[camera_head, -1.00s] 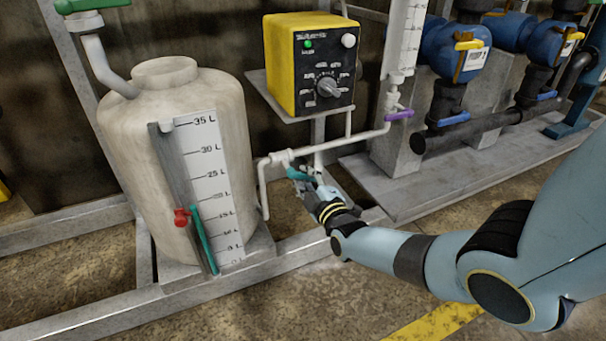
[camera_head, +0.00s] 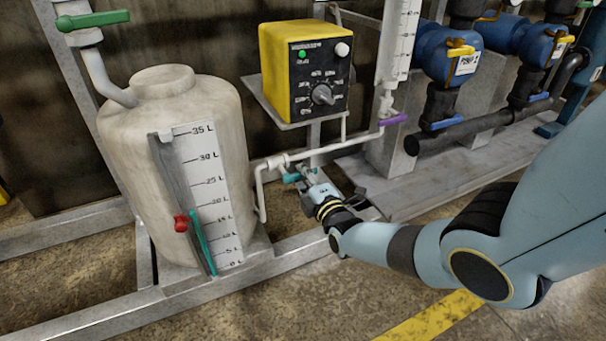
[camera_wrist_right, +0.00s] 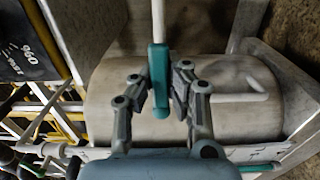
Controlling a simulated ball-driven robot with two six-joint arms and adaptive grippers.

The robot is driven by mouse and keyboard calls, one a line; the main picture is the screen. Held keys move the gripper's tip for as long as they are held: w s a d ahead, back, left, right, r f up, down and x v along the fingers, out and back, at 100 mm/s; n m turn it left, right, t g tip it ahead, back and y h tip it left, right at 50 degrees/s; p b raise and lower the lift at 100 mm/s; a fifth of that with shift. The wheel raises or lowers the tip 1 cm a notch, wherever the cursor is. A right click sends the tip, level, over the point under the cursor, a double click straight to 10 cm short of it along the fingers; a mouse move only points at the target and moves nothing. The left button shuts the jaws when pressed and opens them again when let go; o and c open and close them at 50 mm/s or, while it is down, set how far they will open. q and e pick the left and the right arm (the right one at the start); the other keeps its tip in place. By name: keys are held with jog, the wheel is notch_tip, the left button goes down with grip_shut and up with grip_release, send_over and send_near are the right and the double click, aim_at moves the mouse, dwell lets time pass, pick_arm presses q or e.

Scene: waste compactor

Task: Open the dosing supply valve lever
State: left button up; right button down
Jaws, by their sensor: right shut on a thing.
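A teal lever (camera_head: 292,178), which I take to be the dosing supply valve lever, sits on thin white pipework between the tank and the yellow box. My right gripper (camera_head: 305,181) is at this lever, low in the middle of the head view. In the wrist view the lever (camera_wrist_right: 160,80) stands upright between the two fingertips of my right gripper (camera_wrist_right: 160,88), and the gripper is shut on it. The valve body behind the gripper is partly hidden. My left gripper is not in view.
A yellow control box (camera_head: 280,70) is above. A metal frame runs in front.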

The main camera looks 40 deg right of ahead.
jog(key=shift+s+a+f, duration=0.1)
jog(key=shift+f, duration=0.05)
jog(key=c, duration=1.3)
grip_release()
jog(key=shift+o, duration=0.2)
jog(key=v, duration=1.2)
